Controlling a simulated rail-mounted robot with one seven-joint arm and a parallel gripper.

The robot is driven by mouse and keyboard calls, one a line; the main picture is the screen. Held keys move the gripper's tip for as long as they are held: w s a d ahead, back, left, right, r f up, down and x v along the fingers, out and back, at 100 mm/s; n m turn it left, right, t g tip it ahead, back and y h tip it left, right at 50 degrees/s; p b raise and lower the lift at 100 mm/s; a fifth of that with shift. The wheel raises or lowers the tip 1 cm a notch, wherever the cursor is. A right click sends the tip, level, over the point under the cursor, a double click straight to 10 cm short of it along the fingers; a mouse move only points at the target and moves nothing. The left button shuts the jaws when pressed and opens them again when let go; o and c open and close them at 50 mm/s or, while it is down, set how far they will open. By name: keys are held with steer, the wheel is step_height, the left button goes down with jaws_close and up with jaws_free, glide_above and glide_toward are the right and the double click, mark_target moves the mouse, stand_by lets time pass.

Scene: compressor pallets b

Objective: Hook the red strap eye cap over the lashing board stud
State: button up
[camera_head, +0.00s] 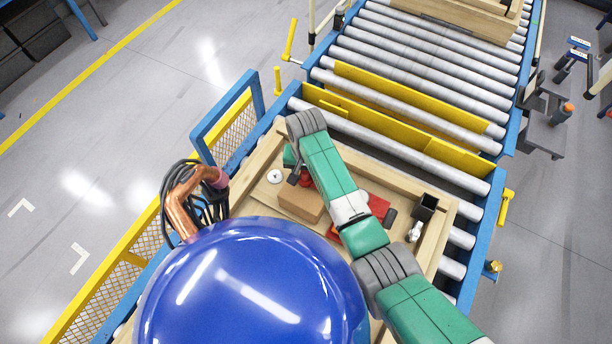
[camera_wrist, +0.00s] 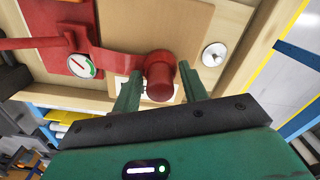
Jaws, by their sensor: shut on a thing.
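The red strap eye cap (camera_wrist: 160,78) is between the two green fingers of my gripper (camera_wrist: 160,88), which is shut on it. A red strap (camera_wrist: 108,58) runs from the cap to the left in the wrist view. The lashing board stud (camera_wrist: 214,54), a small post on a round silver plate, stands to the right of my gripper, apart from the cap. In the head view the stud's plate (camera_head: 274,176) lies left of my gripper (camera_head: 298,178). The cap (camera_head: 305,181) is partly hidden there by my arm.
A brown block (camera_head: 302,204) sits close below my gripper. A red unit with a gauge (camera_wrist: 82,66) lies at the strap's other end. A black holder (camera_head: 426,207) is at right. A blue dome (camera_head: 250,285) and copper pipe (camera_head: 183,205) stand nearby; wooden rails edge the pallet.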

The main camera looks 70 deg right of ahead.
steer(key=shift+c, duration=1.1)
step_height(320, 180, up, 3)
steer(key=p, duration=0.2)
steer(key=shift+p, duration=0.4)
steer(key=shift+r, duration=1.05)
